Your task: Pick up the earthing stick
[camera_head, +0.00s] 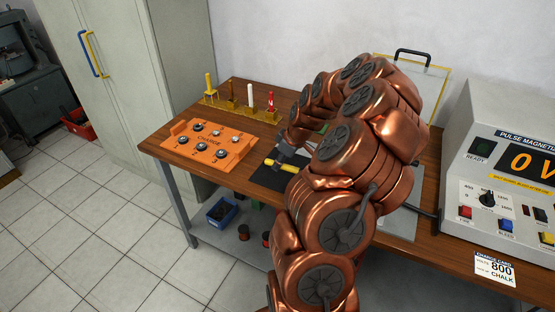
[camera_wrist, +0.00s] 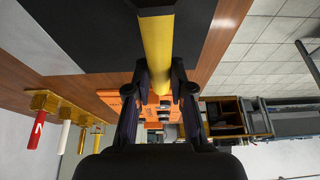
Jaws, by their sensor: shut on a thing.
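The earthing stick is a yellow rod that shows in the head view (camera_head: 281,166) low over or on the table, at the end of my arm. In the wrist view the yellow rod (camera_wrist: 157,45) runs between the two fingers, with a black part at the top edge. My gripper (camera_wrist: 159,82) is shut on the yellow rod, one finger on each side. In the head view my gripper (camera_head: 285,156) is small and partly covered by my copper arm. The rest of the stick is hidden there. I cannot tell whether the stick touches the table.
A black mat (camera_head: 263,179) lies under the gripper. An orange tray (camera_head: 216,153) with several round metal pieces is to the left. A yellow rack (camera_head: 218,104) holds upright coloured rods behind. The pulse magnetizer (camera_head: 502,150) stands at the right.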

